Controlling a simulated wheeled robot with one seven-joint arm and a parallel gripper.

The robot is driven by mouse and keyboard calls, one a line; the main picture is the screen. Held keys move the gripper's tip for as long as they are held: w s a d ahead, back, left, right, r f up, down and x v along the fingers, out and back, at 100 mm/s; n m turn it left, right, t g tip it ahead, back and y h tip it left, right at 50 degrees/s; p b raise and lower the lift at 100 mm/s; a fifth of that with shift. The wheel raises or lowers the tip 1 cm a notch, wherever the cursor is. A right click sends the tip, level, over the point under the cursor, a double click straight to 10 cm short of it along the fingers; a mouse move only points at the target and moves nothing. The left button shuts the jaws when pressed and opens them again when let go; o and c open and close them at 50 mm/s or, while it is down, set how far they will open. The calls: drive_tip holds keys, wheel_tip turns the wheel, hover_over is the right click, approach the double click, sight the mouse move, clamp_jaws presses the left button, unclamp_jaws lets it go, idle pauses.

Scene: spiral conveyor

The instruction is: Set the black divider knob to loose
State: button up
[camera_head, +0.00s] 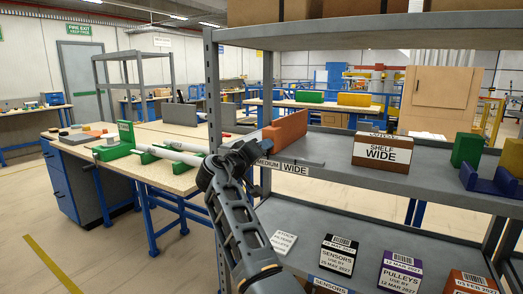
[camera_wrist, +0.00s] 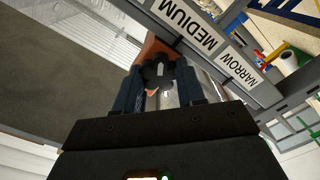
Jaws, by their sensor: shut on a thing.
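The black divider knob (camera_wrist: 158,71) is a lobed dark knob, seen in the wrist view between the two fingers of my gripper (camera_wrist: 160,88). My gripper is shut on it. Behind the knob, part of the orange divider (camera_wrist: 153,46) shows. In the head view the orange divider (camera_head: 290,128) stands upright on the upper shelf (camera_head: 340,160), and my gripper reaches its near end at the shelf's front edge. The knob is hidden there by my gripper. I cannot read the knob's setting.
Front-edge labels read MEDIUM (camera_wrist: 187,22), NARROW (camera_wrist: 238,68) and WIDE (camera_head: 295,169). A box marked SHELF WIDE (camera_head: 382,153) stands right of the divider. Several labelled boxes lie on the lower shelf (camera_head: 305,236). A grey upright (camera_head: 213,90) stands just left of my gripper.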

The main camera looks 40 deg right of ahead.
drive_tip(key=shift+s+f+n+p, duration=0.15)
drive_tip(key=shift+n+p, duration=1.1)
drive_tip(key=shift+n, duration=6.15)
drive_tip(key=shift+w+f+n+p, duration=0.15)
drive_tip(key=shift+n+p, duration=1.1)
drive_tip(key=shift+n, duration=6.15)
drive_tip(key=shift+s, duration=0.1)
drive_tip(key=o, duration=1.1)
drive_tip(key=shift+c, duration=0.2)
drive_tip(key=shift+r, duration=0.1)
